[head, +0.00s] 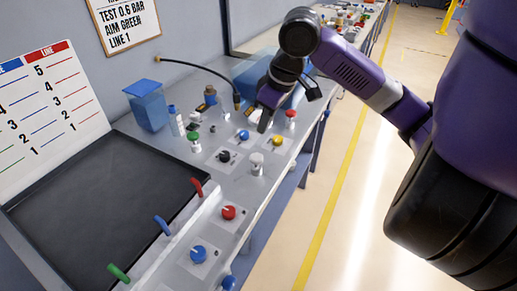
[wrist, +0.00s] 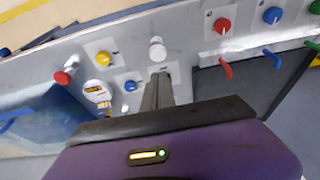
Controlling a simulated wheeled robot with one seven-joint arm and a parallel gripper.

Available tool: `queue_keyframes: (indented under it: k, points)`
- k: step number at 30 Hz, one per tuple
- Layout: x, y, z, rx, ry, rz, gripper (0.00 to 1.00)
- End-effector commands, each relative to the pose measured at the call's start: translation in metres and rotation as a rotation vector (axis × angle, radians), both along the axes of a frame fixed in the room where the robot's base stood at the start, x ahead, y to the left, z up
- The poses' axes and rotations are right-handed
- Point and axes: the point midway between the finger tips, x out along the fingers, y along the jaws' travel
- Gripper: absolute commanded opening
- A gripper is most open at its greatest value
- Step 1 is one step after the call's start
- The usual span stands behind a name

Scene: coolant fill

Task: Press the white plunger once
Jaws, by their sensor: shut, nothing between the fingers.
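The white plunger (head: 257,163) stands upright on the grey bench panel, near the front edge, in the head view. In the wrist view the white plunger (wrist: 157,50) shows just beyond my fingertips, with a visible gap. My gripper (head: 263,127) is shut and empty, fingers pointing down over the panel, farther along the bench than the plunger in the head view. The closed fingers (wrist: 164,73) also show in the wrist view. I cannot tell their exact height above the panel.
A yellow knob (head: 277,141), black knob (head: 225,156), red knob (head: 229,212) and blue knob (head: 199,253) sit around the plunger. A red-topped plunger (head: 290,115) and a green-topped plunger (head: 193,136) stand near. Colored levers (head: 163,226) line the black tray (head: 95,220).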

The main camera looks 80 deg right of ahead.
Motion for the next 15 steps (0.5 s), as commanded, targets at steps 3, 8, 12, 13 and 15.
queue_keyframes:
  k: [3,8,12,13,15]
  points:
    - [0.006,-0.001,-0.024,0.003,0.002,0.000,0.00]
    - [0.015,-0.003,-0.053,0.003,0.001,-0.001,0.00]
    - [0.016,-0.004,-0.075,0.001,0.002,-0.001,0.00]
    - [0.016,-0.004,-0.079,0.001,0.001,-0.001,0.00]
    - [0.016,-0.004,-0.087,0.001,0.002,-0.002,0.00]
